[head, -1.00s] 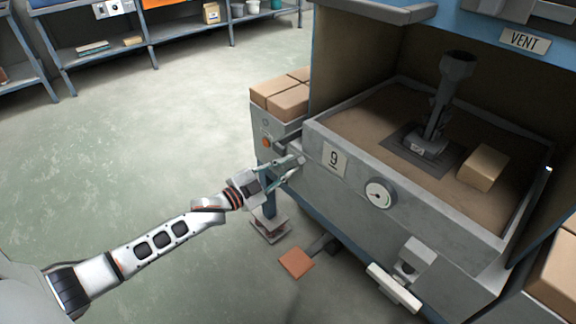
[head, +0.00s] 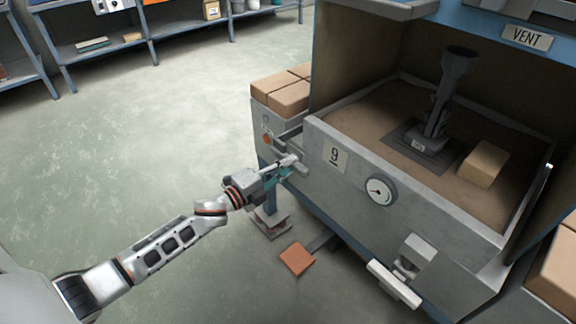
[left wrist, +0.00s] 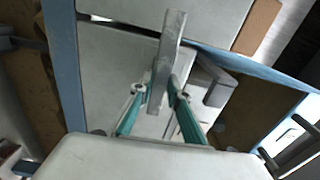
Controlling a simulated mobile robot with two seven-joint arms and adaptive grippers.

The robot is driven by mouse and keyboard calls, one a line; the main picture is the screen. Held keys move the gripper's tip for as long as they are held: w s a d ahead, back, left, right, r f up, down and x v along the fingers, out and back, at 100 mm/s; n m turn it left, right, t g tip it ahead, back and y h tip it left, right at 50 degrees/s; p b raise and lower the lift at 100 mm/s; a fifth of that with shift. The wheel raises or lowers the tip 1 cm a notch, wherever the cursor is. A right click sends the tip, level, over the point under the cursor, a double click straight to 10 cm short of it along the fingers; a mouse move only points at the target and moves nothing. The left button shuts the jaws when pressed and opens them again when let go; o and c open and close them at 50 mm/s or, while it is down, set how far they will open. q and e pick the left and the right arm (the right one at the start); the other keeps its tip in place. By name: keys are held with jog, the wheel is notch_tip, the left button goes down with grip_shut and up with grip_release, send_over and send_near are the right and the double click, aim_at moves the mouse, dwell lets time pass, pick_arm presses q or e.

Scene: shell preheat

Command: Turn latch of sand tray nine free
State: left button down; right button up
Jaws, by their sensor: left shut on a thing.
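Sand tray nine (head: 440,215) is a grey box of sand in the oven opening, with a "9" plate (head: 335,157) and a round dial on its front. Its latch (head: 284,162) is a small grey bar at the left end of that front. My left gripper (head: 287,170) is shut on the latch. In the left wrist view, the latch (left wrist: 171,40) is a long, near-upright grey bar between the teal fingers of my left gripper (left wrist: 164,82). The fingers partly hide where the latch meets the panel. My right gripper is not in view.
A dark burner-like column (head: 455,85) and a tan block (head: 483,163) stand in the sand. A white-handled lever (head: 394,284) juts from the lower front. An orange pedal (head: 297,259) is near the floor. Tan bricks (head: 288,98) are stacked left. Open floor lies left.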

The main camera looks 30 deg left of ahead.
pick_arm(q)
jog(key=shift+w+r+m, duration=0.2)
jog(key=shift+r+m, duration=0.1)
jog(key=c, duration=2.2)
grip_release()
jog(key=shift+o, duration=1.4)
jog(key=shift+f, duration=0.15)
jog(key=shift+s+f, duration=0.1)
jog(key=shift+s, duration=0.05)
jog(key=v, duration=1.1)
jog(key=shift+s, duration=0.4)
jog(key=shift+a, duration=0.1)
